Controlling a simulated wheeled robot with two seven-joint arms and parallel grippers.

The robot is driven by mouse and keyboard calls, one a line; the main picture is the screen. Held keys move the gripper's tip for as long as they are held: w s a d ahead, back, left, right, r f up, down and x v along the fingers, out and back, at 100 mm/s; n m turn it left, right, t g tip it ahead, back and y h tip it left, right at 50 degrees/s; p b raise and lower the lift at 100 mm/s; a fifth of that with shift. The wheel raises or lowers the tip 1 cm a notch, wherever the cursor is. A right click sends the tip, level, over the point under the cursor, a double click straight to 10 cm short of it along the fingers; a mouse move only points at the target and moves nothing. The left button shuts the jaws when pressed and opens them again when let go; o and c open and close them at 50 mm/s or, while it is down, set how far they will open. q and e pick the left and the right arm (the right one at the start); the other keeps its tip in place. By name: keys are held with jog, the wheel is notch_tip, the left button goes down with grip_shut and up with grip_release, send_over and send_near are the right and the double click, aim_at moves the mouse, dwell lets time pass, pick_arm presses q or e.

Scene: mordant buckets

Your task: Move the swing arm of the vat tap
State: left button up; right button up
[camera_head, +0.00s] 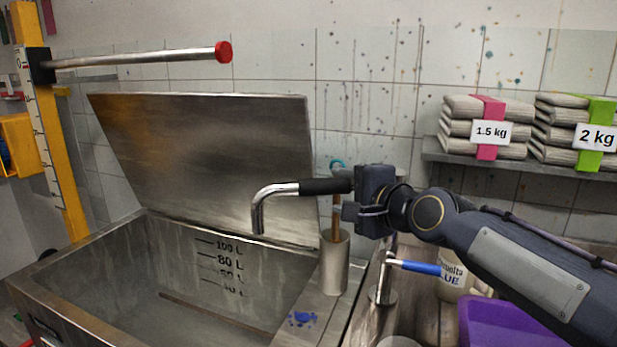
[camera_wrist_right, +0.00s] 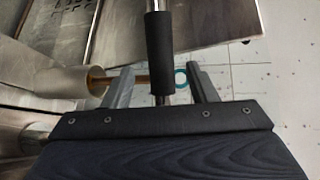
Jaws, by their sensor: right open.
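The vat tap's swing arm (camera_head: 275,190) is a chrome pipe with a down-bent spout and a black sleeve (camera_head: 322,187). Its spout hangs over the steel vat (camera_head: 180,243), near the vat's right side. My right gripper (camera_head: 348,196) is at the sleeve's right end. In the right wrist view, its two grey fingers stand apart on either side of the sleeve (camera_wrist_right: 160,50) and pipe. A gap shows on each side, so the gripper is open around the arm, not clamped. The pipe's far end is hidden behind my gripper. My left gripper is not in view.
A metal cylinder (camera_head: 334,265) with a wooden handle stands just below the sleeve. A blue-handled lever (camera_head: 420,267) and a purple container (camera_head: 510,322) are at right. The vat's lid (camera_head: 205,165) stands raised behind. A red-capped bar (camera_head: 140,58) extends at upper left.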

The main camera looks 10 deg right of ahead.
aim_at(329, 188)
jog(key=x, duration=0.7)
jog(key=shift+w+a, duration=0.15)
jog(key=shift+w, duration=0.15)
jog(key=shift+c, duration=0.4)
grip_shut()
